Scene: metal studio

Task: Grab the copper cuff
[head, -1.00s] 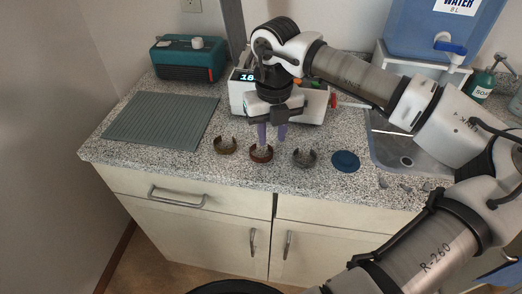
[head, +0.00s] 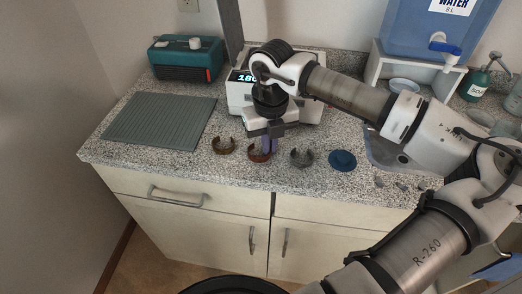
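The copper cuff (head: 257,155) is a reddish open ring on the granite counter, in the middle of a row of three cuffs. A brownish, brass-like cuff (head: 223,146) lies to its left and a grey cuff (head: 301,158) to its right.
A round blue object (head: 342,160) lies right of the cuffs, beside the sink (head: 385,152). A ribbed grey mat (head: 160,121) covers the left counter. A teal radio (head: 187,59) and a white device with a display (head: 240,90) stand behind. The counter's front edge is close.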

